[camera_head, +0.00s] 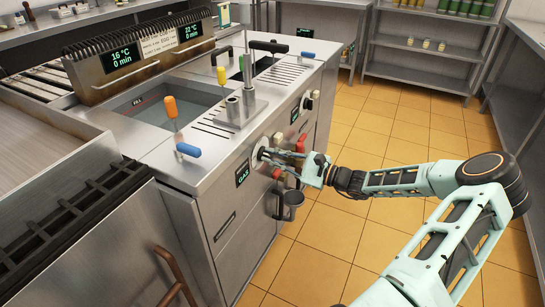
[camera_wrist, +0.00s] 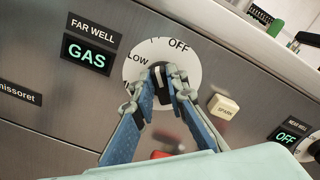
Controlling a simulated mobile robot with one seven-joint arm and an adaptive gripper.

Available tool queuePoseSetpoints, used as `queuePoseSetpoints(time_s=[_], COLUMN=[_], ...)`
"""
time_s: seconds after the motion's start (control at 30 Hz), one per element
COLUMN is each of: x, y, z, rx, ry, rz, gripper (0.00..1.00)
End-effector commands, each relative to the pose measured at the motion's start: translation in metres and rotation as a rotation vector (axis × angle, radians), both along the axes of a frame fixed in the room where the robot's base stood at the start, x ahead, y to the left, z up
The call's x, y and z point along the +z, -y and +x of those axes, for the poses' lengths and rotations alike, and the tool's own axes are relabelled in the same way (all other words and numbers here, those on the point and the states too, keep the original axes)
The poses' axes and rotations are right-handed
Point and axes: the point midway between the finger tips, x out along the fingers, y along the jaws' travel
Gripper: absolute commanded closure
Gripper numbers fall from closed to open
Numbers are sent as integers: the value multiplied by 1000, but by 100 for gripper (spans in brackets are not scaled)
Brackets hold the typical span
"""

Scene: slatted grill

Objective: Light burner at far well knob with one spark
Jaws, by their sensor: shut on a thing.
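The far well knob's white dial (camera_wrist: 136,68) has OFF and LOW marks. Its black grip (camera_wrist: 158,78) sits between the fingertips of my gripper (camera_wrist: 161,84), shut on it. In the head view, my gripper (camera_head: 267,157) reaches the counter's front panel from the right and partly covers the dial. The far well display (camera_wrist: 87,55) reads GAS in green; it also shows in the head view (camera_head: 242,173). A cream spark button (camera_wrist: 223,106) sits right of the knob, untouched. I cannot see a flame.
The near well display (camera_wrist: 285,136) reads OFF beside another dial (camera_wrist: 312,150). A red part (camera_wrist: 162,155) shows below my fingers. Orange (camera_head: 171,112) and blue (camera_head: 188,150) handles stand on top. The tiled floor is clear.

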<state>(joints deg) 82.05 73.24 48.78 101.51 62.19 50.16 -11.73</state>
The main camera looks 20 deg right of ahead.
Motion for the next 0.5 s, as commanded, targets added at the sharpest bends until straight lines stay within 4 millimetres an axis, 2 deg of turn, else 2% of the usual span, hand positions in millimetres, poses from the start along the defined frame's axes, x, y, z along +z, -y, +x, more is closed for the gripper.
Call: queuePoseSetpoints(time_s=[0.07,0.1,0.23,0.5], x=[-1,-1,0,0], y=[0,0,0,1], z=[0,0,0,-1], rx=[-1,-1,-1,-1], ry=[-1,-1,-1,-1], rz=[0,0,0,0], gripper=[100,83,70,70])
